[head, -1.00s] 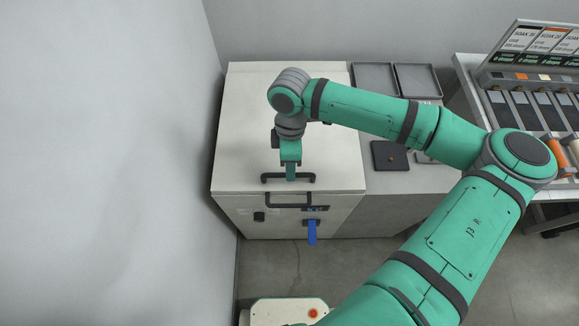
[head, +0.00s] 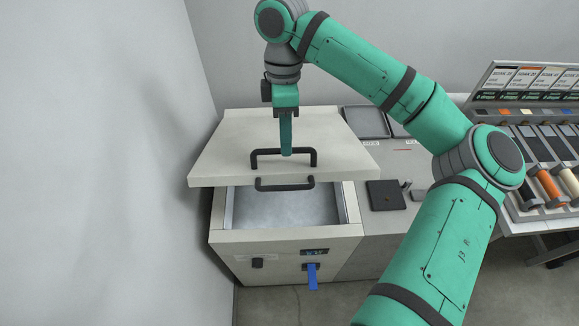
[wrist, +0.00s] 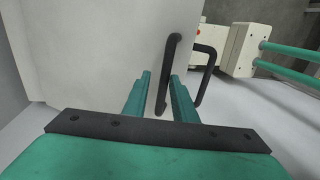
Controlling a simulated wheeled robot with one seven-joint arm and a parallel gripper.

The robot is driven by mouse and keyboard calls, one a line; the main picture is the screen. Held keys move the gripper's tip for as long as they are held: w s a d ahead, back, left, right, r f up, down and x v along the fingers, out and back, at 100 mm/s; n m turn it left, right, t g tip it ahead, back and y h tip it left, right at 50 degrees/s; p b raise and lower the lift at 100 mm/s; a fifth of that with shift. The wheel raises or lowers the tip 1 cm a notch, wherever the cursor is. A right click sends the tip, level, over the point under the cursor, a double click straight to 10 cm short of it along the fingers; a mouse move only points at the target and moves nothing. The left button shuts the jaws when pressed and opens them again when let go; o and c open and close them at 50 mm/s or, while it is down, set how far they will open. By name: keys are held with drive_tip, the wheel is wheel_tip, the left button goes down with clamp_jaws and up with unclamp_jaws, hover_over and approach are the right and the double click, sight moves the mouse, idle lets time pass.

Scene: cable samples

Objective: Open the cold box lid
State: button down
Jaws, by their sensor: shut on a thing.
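The cold box (head: 285,246) is a white chest against the left wall. Its white lid (head: 225,160) is tilted up at the front, and the pale interior (head: 285,207) shows through the gap. A black handle (head: 262,158) stands on the lid's top near its front edge, and a second black handle (head: 285,186) shows just below that edge. My gripper (head: 286,150) points down and is shut on the top handle. In the wrist view, the green fingers (wrist: 160,95) are on either side of the handle bar (wrist: 170,65).
To the right, a counter holds a dark square plate (head: 385,194) and a grey tray (head: 366,122). Farther right is a rack (head: 540,150) of cable samples. The wall is close on the left.

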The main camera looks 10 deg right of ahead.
drive_tip(key=shift+w+d+r, duration=0.1)
drive_tip(key=shift+w+r, duration=0.5)
drive_tip(key=shift+w, duration=0.35)
drive_tip(key=shift+w+d+r, duration=0.1)
drive_tip(key=shift+w+r, duration=0.5)
drive_tip(key=shift+w, duration=0.35)
drive_tip(key=c, duration=1.8)
unclamp_jaws()
drive_tip(key=shift+w+f, duration=0.1)
drive_tip(key=shift+o, duration=0.2)
drive_tip(key=v, duration=1.1)
